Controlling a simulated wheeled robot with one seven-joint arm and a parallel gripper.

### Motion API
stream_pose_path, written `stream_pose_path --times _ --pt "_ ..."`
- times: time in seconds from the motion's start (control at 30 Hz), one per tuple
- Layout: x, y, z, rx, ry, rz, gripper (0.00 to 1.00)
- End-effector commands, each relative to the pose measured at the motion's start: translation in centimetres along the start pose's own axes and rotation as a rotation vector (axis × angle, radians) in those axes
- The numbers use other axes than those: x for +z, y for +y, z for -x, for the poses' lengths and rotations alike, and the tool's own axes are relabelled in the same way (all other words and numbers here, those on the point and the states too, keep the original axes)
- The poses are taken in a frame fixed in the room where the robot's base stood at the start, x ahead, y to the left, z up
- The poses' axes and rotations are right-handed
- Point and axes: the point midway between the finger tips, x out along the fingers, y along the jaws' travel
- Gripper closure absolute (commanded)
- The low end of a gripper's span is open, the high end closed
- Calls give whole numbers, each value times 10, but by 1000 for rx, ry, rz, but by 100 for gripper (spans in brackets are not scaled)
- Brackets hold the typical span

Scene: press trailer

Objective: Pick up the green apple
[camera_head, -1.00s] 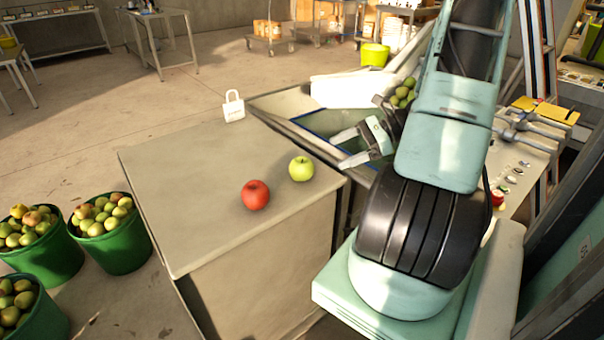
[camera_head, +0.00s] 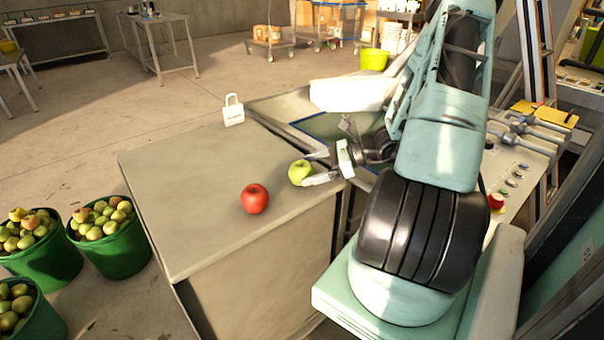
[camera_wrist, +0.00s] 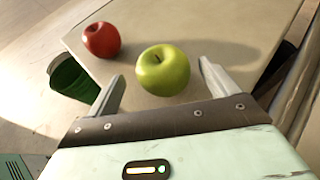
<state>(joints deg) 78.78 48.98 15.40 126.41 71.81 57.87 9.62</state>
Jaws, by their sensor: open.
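The green apple (camera_head: 299,173) stands on the grey table top near its right edge. In the wrist view the green apple (camera_wrist: 163,70) sits ahead of and between the two fingers, with its stem up. My gripper (camera_head: 308,168) is open, its fingers pointing left at the apple in the head view. In the wrist view my gripper (camera_wrist: 160,80) shows a wide gap between its fingertips, and I see no finger clearly touching the apple. One finger partly overlaps the apple's lower right in the head view.
A red apple (camera_head: 255,198) lies left of the green one on the table (camera_head: 190,190). A white padlock-shaped object (camera_head: 233,110) stands at the table's back edge. Green buckets of apples (camera_head: 112,245) stand on the floor at left. A metal trough (camera_head: 275,108) adjoins behind.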

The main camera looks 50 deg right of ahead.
Motion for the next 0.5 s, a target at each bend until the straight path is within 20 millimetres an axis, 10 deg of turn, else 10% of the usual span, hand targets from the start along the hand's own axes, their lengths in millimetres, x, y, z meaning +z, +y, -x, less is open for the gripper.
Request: stream_pose_path --times 0.5 --pt "-2 -4 -52 0 -1 0 13"
